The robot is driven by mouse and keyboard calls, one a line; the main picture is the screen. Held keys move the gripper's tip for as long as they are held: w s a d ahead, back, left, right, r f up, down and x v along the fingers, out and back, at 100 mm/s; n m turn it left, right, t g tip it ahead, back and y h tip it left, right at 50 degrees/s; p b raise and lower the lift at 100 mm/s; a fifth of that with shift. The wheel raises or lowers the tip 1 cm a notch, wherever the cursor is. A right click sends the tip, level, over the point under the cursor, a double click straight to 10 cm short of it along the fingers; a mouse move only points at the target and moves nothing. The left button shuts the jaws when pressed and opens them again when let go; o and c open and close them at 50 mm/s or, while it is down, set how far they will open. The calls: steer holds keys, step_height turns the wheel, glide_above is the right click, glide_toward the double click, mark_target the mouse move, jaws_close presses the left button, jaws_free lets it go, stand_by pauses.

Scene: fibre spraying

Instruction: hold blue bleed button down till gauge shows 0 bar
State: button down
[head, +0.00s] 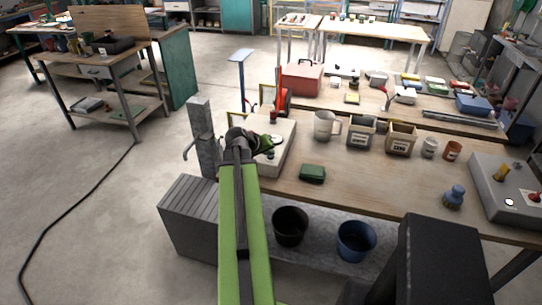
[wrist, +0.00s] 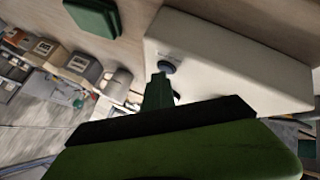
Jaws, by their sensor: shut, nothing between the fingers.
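A cream box (head: 280,154) stands at the left end of the workbench, with a red-topped part at its back and a small pale disc on top. It fills much of the wrist view (wrist: 235,62). A round dark bluish button (wrist: 167,67) sits on its face there. My gripper (head: 265,146) is over the box in the head view. In the wrist view its shut green fingertips (wrist: 158,78) end right at the button's edge. I cannot tell whether they touch it or whether it is pressed. No gauge reading can be made out.
A green block (head: 312,173) lies right of the box; it also shows in the wrist view (wrist: 93,16). A metal jug (head: 326,126), labelled bins (head: 401,140) and cups stand behind. A grey panel box (head: 507,190) is at the right. Buckets (head: 290,226) sit below the bench.

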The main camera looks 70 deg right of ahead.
mark_target(269, 158)
stand_by(0.7)
steer(key=shift+r+p, duration=0.8)
steer(key=shift+p, duration=0.05)
step_height(269, 158, up, 5)
steer(key=p, duration=0.5)
steer(key=shift+w, duration=0.15)
